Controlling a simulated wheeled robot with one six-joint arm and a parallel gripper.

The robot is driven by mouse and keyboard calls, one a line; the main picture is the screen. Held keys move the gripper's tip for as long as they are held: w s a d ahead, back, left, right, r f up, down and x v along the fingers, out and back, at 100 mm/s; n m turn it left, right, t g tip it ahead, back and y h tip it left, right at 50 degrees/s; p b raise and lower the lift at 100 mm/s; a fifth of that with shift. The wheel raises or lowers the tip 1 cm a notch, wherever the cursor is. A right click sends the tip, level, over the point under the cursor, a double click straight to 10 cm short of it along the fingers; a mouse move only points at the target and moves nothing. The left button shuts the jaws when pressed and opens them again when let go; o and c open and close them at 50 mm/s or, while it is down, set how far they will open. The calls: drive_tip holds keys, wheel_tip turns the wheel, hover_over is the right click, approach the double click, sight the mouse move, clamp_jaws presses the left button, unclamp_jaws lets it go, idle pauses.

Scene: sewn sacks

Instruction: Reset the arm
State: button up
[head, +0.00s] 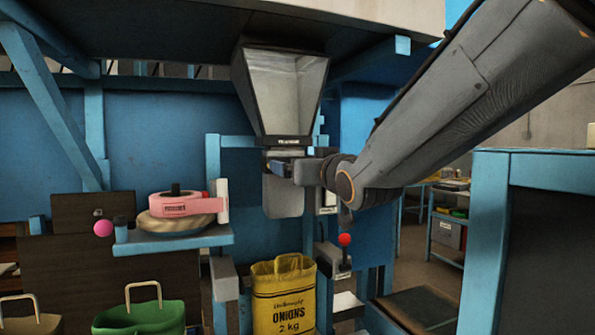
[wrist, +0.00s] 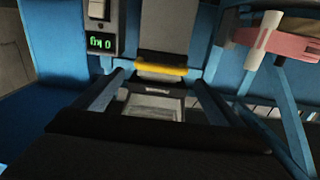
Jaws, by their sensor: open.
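My arm reaches in from the upper right of the head view. My gripper (head: 282,167) is at its end, just below the grey hopper (head: 284,95) and in front of its spout (head: 284,198). In the wrist view my gripper (wrist: 158,77) shows two bluish fingers spread apart, with a dark bar across their base. I see nothing held between them. A yellow strip (wrist: 161,69) shows beyond the fingertips; I cannot tell whether it touches them. The fingertips are small and partly unclear in the head view.
A yellow onion sack (head: 284,299) stands below the spout. A red-knobbed lever (head: 344,241) is close under my wrist. A green bag (head: 140,318) stands lower left. A blue-framed panel (head: 487,245) stands right.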

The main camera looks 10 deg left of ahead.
drive_tip(key=shift+s+d, duration=0.3)
drive_tip(key=shift+s, duration=0.2)
drive_tip(key=s+d+f+m+g+h, duration=0.1)
drive_tip(key=d+f+m+g+h, duration=0.2)
drive_tip(key=d+f, duration=0.75)
drive_tip(key=s+d+f+g+h, duration=0.2)
drive_tip(key=d+f+h, duration=0.35)
drive_tip(key=f, duration=0.85)
drive_tip(key=s+d+f+m+g, duration=0.1)
drive_tip(key=s+d+f+g, duration=0.3)
drive_tip(key=s+d+f, duration=0.3)
drive_tip(key=s+d+f+m+g+h, duration=0.1)
drive_tip(key=s+d+f+g, duration=0.4)
drive_tip(key=s, duration=1)
wheel_tip(320, 180, down, 6)
drive_tip(key=d+m, duration=0.1)
drive_tip(key=d, duration=0.2)
drive_tip(key=shift+r+g, duration=0.15)
drive_tip(key=shift+g, duration=0.15)
